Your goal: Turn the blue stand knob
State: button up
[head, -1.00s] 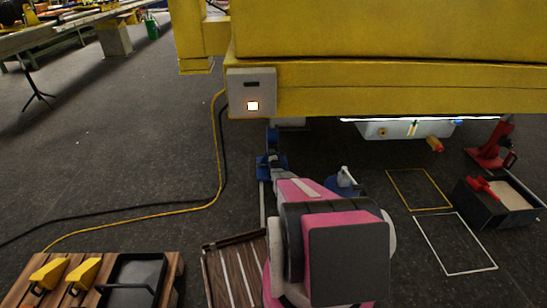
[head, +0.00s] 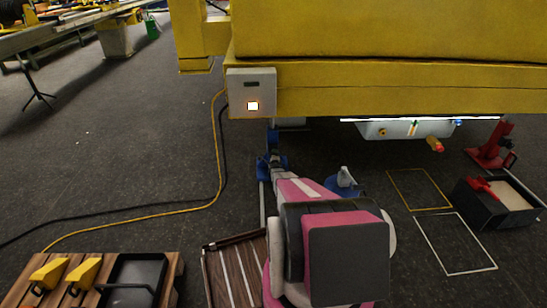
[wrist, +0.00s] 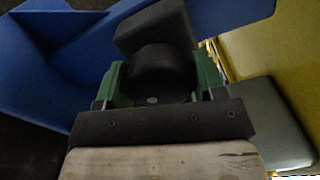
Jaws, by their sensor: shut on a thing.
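The blue stand (wrist: 60,50) fills the upper left of the wrist view, with a blue part reaching to the upper right. In the head view the blue stand (head: 264,172) is small, below the grey box on the yellow structure. In the wrist view a black knob (wrist: 158,62) sits between the green fingers of my gripper (wrist: 160,80). The gripper is shut on this knob, one finger on each side. In the head view my pink arm reaches toward the stand; the fingers and knob are too small to make out there.
The yellow structure (head: 400,80) overhangs the stand. A grey box (head: 251,93) with a lit button hangs on its corner. Yellow and black cables (head: 180,208) run along the floor at left. A slatted wooden tray (head: 232,270) lies beside my arm. A black bin (head: 497,208) stands at right.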

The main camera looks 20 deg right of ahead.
jog(key=o, duration=0.9)
jog(key=shift+o, duration=0.2)
jog(key=shift+s, duration=0.1)
jog(key=v, duration=1)
jog(key=shift+s, duration=0.3)
jog(key=shift+a, duration=0.1)
